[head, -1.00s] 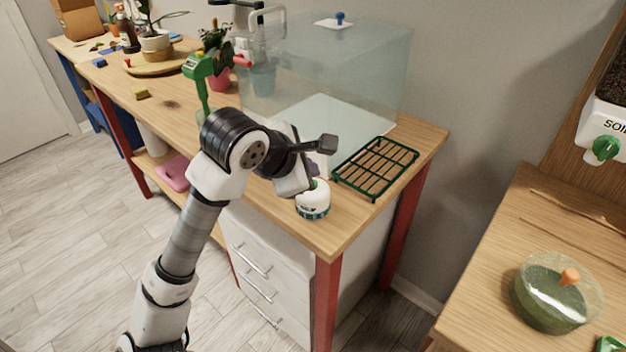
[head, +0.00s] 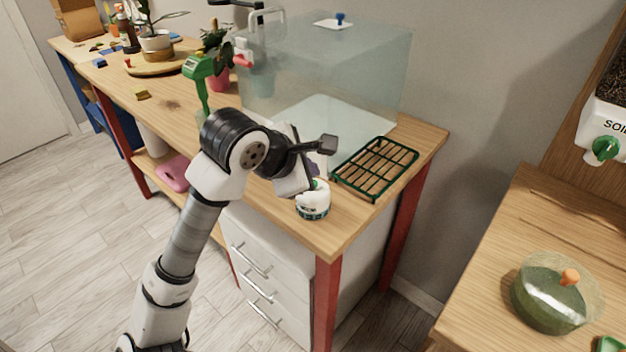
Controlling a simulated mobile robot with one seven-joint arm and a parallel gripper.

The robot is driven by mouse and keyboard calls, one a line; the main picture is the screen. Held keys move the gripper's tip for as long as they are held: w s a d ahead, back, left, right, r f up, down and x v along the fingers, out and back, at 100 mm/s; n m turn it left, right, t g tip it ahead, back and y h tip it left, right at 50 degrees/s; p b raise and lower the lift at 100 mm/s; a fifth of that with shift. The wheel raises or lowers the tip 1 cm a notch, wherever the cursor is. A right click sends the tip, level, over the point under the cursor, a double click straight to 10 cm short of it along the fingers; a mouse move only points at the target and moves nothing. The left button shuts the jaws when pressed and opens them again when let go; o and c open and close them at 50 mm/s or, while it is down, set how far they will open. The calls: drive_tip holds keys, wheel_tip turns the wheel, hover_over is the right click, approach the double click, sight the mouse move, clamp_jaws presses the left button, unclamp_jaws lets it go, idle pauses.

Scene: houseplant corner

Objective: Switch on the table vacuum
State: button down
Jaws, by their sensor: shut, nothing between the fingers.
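The table vacuum (head: 313,206) is a small round white device with a dark green lower band. It stands upright near the front edge of the wooden bench, left of the green rack. A bit of green shows on its top, beside my gripper. My gripper (head: 316,186) points down at the top of the vacuum from its upper left. Its fingers are shut with nothing between them. The fingertips are at or very close to the top; I cannot tell whether they touch. My wrist hides part of the bench behind it.
A green wire rack (head: 376,167) lies right of the vacuum. A clear glass case (head: 330,75) stands behind. A green tool (head: 203,80) stands left of it. A covered green bowl (head: 550,295) sits on the right-hand table.

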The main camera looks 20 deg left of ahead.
drive_tip(key=shift+f+b, duration=0.65)
drive_tip(key=shift+b, duration=0.7)
idle(0.5)
drive_tip(key=shift+r, duration=0.65)
wheel_tip(320, 180, up, 6)
drive_tip(key=p, duration=0.2)
idle(0.5)
